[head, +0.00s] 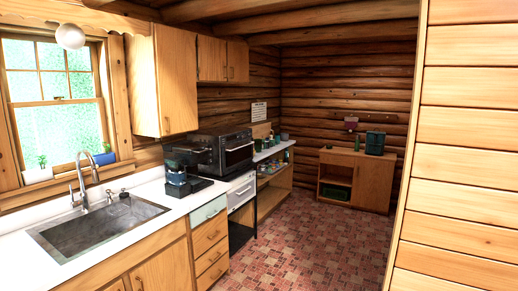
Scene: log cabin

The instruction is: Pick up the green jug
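I cannot clearly make out which thing is the green jug. A dark green container (375,143) stands upright on the low wooden cabinet (338,157) against the far log wall. Small greenish vessels (258,146) stand on the shelf unit past the oven, too small to tell apart. My gripper is not in view.
A white counter (154,191) with a steel sink (98,227) runs along the left. A black coffee machine (178,178) and a black oven (237,150) stand farther along. A plank wall (465,150) closes off the right. The tiled floor (310,235) between is clear.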

